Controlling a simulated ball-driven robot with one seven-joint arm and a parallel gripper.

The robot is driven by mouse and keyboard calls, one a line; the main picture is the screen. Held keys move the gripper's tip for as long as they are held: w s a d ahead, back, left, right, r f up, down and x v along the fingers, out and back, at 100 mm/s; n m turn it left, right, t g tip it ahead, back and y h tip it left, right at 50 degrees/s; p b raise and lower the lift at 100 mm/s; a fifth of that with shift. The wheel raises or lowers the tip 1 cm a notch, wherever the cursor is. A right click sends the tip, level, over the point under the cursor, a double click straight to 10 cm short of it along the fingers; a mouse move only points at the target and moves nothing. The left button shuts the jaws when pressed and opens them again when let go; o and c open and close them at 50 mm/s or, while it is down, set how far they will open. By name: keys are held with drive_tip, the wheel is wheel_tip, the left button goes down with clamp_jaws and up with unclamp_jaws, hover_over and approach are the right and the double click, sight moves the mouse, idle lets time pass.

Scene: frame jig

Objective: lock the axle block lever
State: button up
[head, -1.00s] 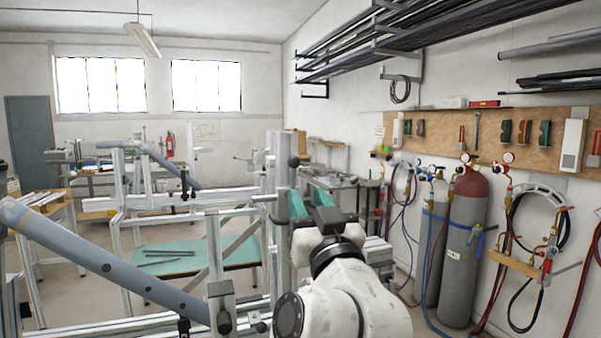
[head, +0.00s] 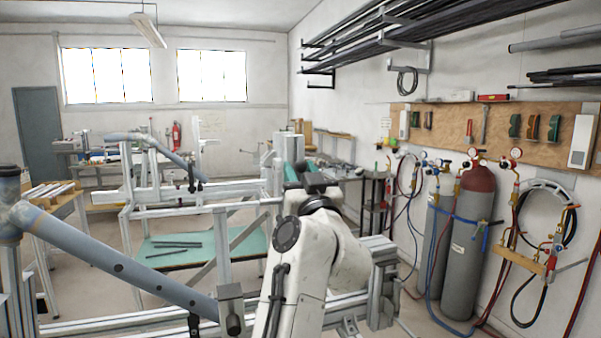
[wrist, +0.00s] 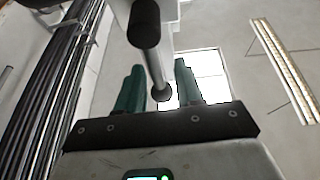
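My gripper (wrist: 160,78) is open, its two teal fingers standing apart. In the wrist view a lever (wrist: 157,65), a grey rod with a dark round knob at its lower end, shows in the gap between the fingers. A thick black cylinder (wrist: 145,25) is at the rod's upper end. I cannot tell whether either finger touches the lever. In the head view my gripper (head: 284,172) is raised beside an upright aluminium post (head: 278,145) of the frame jig. My white arm hides part of the jig, and I cannot make out the axle block there.
A grey-blue tube (head: 110,262) slopes across the left front, ending near a dark clamp (head: 231,310). A teal board (head: 190,252) with dark rods lies low behind it. Gas cylinders (head: 470,235) with hoses stand at the right wall. Aluminium jig rails (head: 160,195) cross the middle.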

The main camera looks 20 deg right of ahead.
drive_tip(key=shift+c, duration=0.2)
clamp_jaws()
